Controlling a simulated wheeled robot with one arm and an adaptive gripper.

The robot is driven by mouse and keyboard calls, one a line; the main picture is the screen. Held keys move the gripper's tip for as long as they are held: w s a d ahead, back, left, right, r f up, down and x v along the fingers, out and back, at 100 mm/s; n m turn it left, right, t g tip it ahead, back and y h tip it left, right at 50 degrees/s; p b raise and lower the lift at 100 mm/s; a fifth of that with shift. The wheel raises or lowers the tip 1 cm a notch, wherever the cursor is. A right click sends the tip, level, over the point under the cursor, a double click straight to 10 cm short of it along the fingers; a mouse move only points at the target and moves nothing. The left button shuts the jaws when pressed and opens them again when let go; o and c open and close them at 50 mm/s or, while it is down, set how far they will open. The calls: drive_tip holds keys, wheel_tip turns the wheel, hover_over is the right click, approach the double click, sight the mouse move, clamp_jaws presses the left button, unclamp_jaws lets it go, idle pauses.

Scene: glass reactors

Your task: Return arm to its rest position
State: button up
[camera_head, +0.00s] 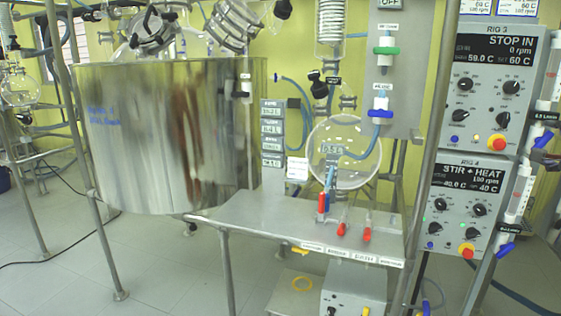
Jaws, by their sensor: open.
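Neither my arm nor my gripper shows in the head view. The view holds the reactor rig. A large shiny metal vessel (165,140) fills the left, with glassware (232,25) above it. A round glass flask (357,172) hangs right of the middle, over a metal shelf (250,222). Tubes with red ends (341,230) stand at the shelf's right part.
Control boxes marked RIG 3 (474,112) and RIG 4 (448,220) stand at the right. A grey panel (400,60) carries green and blue valves. Metal poles and legs frame the rig. Tiled floor (60,255) is open at the lower left, with a black cable across it.

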drive_tip(key=w+a+f+n+g+y, duration=0.15)
drive_tip(key=a+n+y, duration=0.25)
drive_tip(key=a, duration=0.8)
drive_tip(key=w+a+f+n+g+y, duration=0.1)
drive_tip(key=w+a+f+n+y, duration=0.2)
drive_tip(key=a, duration=0.9)
drive_tip(key=s+a+f+n+g+y, duration=0.1)
drive_tip(key=s+a+f+n+g, duration=0.35)
drive_tip(key=a, duration=0.55)
drive_tip(key=s+a+f+n+g+y, duration=0.2)
drive_tip(key=s+a+f+n, duration=0.2)
drive_tip(key=s+a+f, duration=0.45)
drive_tip(key=s+a+f+n+g+h, duration=0.1)
drive_tip(key=s+a+f+g, duration=0.2)
drive_tip(key=s+f, duration=0.3)
drive_tip(key=s+a+f+n+g+h, duration=0.1)
drive_tip(key=s+a+f+n+g, duration=0.2)
drive_tip(key=s, duration=0.4)
drive_tip(key=s+d+f+g+h, duration=0.2)
drive_tip(key=s+f, duration=0.2)
drive_tip(key=s, duration=0.5)
drive_tip(key=s+d+f+g+h, duration=0.1)
drive_tip(key=s+d+f+g, duration=0.25)
drive_tip(key=s, duration=0.55)
wheel_tip(320, 180, up, 15)
drive_tip(key=t+p, duration=0.1)
drive_tip(key=p, duration=1.3)
drive_tip(key=shift+w+a+f+h, duration=0.15)
drive_tip(key=shift+w+a+h, duration=0.05)
drive_tip(key=shift+h, duration=0.1)
